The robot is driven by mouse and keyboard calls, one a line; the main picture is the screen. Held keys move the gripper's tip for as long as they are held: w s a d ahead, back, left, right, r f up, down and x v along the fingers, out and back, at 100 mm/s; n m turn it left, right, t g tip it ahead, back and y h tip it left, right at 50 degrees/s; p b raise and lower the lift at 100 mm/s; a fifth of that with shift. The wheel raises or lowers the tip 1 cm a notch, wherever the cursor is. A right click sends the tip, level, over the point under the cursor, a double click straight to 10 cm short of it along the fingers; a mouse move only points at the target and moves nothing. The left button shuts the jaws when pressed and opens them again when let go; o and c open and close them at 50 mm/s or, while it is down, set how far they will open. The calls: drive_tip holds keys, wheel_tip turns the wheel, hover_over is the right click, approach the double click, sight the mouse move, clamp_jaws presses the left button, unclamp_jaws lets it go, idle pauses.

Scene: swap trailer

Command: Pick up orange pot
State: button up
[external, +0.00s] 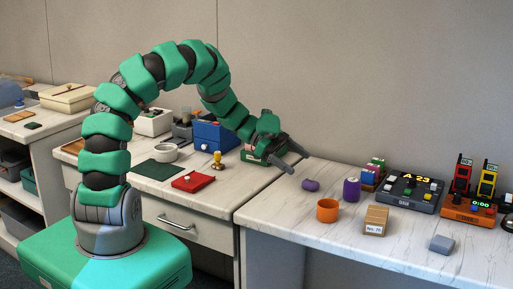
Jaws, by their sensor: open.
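The orange pot (327,211) stands upright near the front edge of the right-hand counter. It is a small, round, open-topped pot. My gripper (298,162) is open and empty, with its two dark fingers apart. It is above the counter, up and to the left of the pot in the picture, and does not touch it. Nothing hides the pot.
A purple can (351,190), a purple lump (310,185) and a cardboard box (375,220) stand close around the pot. A grey block (441,244) lies further right. A black display panel (410,191) stands behind. The counter (275,215) is bare left of the pot.

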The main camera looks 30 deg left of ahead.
drive_tip(key=s+f+g, duration=0.2)
drive_tip(key=s, duration=0.2)
approach(337, 210)
drive_tip(key=shift+w+f+h+b, duration=0.2)
drive_tip(key=shift+h+b, duration=0.1)
drive_tip(key=shift+b, duration=0.15)
drive_tip(key=x, duration=0.4)
drive_tip(key=shift+s+f+b, duration=0.15)
drive_tip(key=shift+f+b, duration=0.15)
drive_tip(key=shift+b, duration=0.05)
drive_tip(key=shift+d+f, duration=0.15)
drive_tip(key=shift+d, duration=0.3)
drive_tip(key=c, duration=1.1)
